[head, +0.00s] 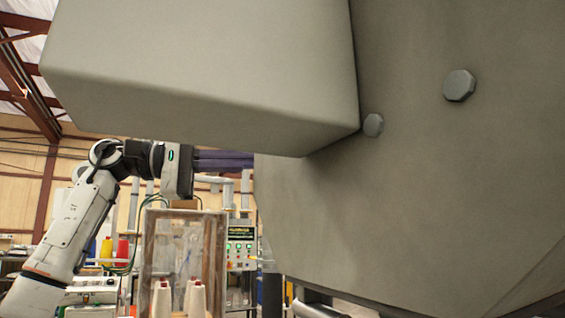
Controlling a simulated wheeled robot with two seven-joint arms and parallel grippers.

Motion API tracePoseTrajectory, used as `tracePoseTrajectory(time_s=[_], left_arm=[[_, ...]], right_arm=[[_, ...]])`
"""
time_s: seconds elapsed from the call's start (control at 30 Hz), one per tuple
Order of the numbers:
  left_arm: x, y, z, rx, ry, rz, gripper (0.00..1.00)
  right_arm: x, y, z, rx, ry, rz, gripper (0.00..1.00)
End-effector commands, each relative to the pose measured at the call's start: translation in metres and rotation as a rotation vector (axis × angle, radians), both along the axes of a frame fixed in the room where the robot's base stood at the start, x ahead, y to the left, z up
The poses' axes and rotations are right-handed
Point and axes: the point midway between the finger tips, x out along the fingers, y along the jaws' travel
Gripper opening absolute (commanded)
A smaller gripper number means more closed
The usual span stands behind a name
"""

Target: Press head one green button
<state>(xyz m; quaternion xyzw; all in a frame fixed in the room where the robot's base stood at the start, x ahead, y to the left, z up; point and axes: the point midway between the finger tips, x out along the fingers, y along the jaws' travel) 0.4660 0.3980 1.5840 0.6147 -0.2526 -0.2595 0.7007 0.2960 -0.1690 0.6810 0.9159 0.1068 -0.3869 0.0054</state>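My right gripper is not in view.
A large grey surface with bolts (460,86) and a grey block (200,75) fill the top and right, hiding much. A clear-walled frame (150,250), white thread cones (197,300) and a red spool (123,249) stand lower left.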

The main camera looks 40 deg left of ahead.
Motion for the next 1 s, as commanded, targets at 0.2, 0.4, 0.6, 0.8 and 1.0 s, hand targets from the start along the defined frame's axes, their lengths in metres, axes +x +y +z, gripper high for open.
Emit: tracePoseTrajectory(time_s=[0.2, 0.4, 0.6, 0.8, 1.0], left_arm=[[-0.019, 0.019, -0.001, -0.001, 0.000, 0.002, 0.00], [-0.023, 0.022, -0.001, -0.001, 0.001, 0.001, 0.00], [-0.022, 0.022, -0.001, -0.001, 0.001, 0.002, 0.00], [-0.022, 0.022, -0.001, -0.001, 0.001, 0.002, 0.00], [-0.011, 0.016, -0.011, -0.018, 0.035, -0.006, 0.00]], right_arm=[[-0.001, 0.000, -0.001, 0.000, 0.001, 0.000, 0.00], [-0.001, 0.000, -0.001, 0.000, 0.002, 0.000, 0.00], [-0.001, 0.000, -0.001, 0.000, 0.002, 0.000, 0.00], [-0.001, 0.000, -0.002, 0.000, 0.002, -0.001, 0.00], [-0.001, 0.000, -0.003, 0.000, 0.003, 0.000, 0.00]])
